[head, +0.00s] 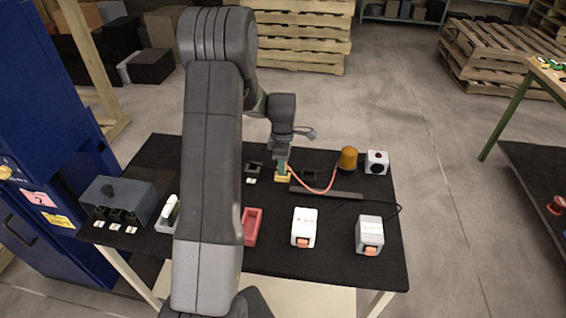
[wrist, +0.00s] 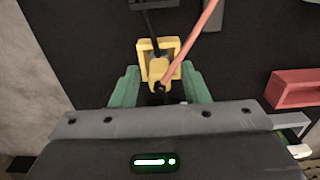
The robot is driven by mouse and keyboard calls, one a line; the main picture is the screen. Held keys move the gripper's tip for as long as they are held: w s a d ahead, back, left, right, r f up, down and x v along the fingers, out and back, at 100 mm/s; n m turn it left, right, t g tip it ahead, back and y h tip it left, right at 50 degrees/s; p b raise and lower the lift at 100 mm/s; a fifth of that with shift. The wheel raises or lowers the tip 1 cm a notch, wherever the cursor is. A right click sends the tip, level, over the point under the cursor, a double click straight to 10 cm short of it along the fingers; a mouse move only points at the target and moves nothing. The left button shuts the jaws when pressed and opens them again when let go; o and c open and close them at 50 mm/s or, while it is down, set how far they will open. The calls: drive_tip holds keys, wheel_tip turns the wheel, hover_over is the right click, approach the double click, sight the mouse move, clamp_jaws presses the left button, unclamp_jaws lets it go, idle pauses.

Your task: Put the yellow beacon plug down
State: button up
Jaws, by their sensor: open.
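The yellow beacon plug (wrist: 160,70) sits at the near side of a square yellow holder (wrist: 143,47) on the black table, seemingly inside its frame. How deep it sits I cannot tell. A pinkish-red cable (head: 325,189) runs from the plug to the amber beacon (head: 347,160). My gripper (wrist: 159,68) is open, with one green finger on each side of the plug and dark gaps beside it. In the head view my gripper (head: 283,168) points down over the yellow holder (head: 283,178), and the plug is mostly hidden there.
Dark sockets (head: 309,175) stand near the holder, and a dark bar (head: 325,193) lies in front. A red tray (head: 252,226), a white box (head: 304,227) and a grey box (head: 370,232) stand along the front. A white block (head: 376,162) is beside the beacon.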

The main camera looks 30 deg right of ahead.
wheel_tip(320, 180, up, 12)
drive_tip(key=shift+b, duration=0.45)
